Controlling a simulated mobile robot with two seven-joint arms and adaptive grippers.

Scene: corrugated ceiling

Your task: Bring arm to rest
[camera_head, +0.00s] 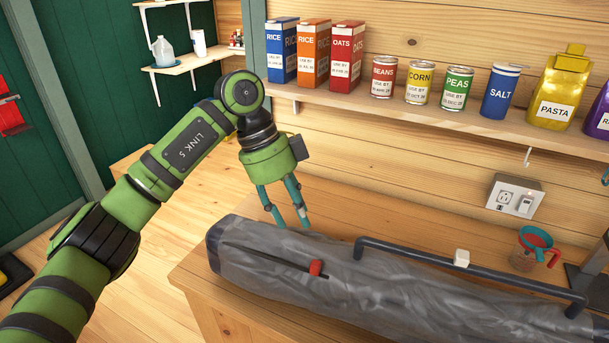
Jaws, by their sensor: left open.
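My left arm comes in from the left, green with black joints. Its wrist is bent so that my left gripper (289,224) points down. The teal fingers are apart and nothing is between them. The fingertips appear just behind or above the far edge of a long grey covered bundle (330,262) on the wooden counter; whether they touch it I cannot tell. My right gripper does not show.
A wall shelf (400,112) holds boxes, cans, a blue salt container (501,92) and a pasta bag (560,95). A black bar (410,256) runs along the bundle. A measuring cup (532,247) stands at right. Wooden floor (185,215) is clear at left.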

